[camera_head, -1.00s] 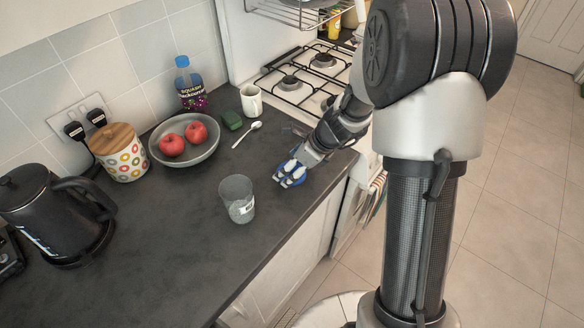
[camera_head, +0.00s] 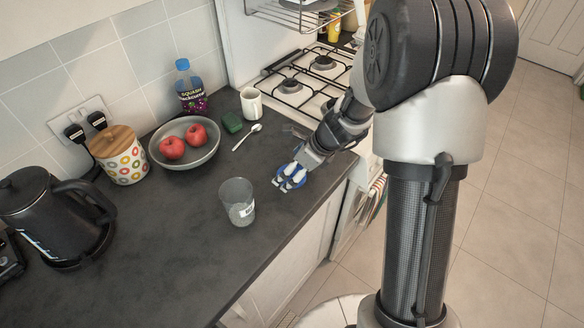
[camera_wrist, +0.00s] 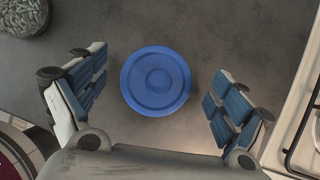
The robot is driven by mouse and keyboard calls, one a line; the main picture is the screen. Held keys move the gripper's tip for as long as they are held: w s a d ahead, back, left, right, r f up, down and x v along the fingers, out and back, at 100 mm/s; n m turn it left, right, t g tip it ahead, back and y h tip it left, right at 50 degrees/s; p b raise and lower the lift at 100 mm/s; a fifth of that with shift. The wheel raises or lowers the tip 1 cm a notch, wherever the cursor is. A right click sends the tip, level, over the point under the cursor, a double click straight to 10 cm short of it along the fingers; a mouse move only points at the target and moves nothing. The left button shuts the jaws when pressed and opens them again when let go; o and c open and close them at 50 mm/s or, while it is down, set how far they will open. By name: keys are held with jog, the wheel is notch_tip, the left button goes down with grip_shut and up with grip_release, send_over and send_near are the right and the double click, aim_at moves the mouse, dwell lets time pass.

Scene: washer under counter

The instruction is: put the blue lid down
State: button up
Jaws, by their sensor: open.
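The blue lid (camera_wrist: 156,81) is round and lies flat on the dark worktop, in the middle of the wrist view. My gripper (camera_wrist: 160,75) is open above it, with one finger on each side and a clear gap between each finger and the lid. In the head view my gripper (camera_head: 290,178) is low over the worktop near its front edge. There its fingers cover much of the lid.
A clear glass container (camera_head: 238,203) stands left of my gripper. Behind are a bowl (camera_head: 207,152) with two red apples, a spoon (camera_head: 247,137), a green sponge (camera_head: 232,122) and a white mug (camera_head: 251,103). The hob (camera_head: 305,75) is at the back right.

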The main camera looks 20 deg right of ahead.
jog(key=p+v, duration=0.5)
jog(key=v, duration=0.7)
jog(key=s+a+r+n, duration=0.5)
jog(key=s+r+n, duration=0.1)
jog(key=r+n, duration=0.2)
jog(key=s+r+n+h, duration=0.2)
jog(key=s+r+n, duration=0.1)
jog(key=s+n, duration=0.6)
jog(key=s+r+n+h, duration=0.2)
jog(key=s+r+n, duration=0.2)
jog(key=s+n, duration=0.4)
jog(key=shift+s+d+n+t, duration=0.3)
jog(key=shift+s+n, duration=0.1)
jog(key=shift+n, duration=0.3)
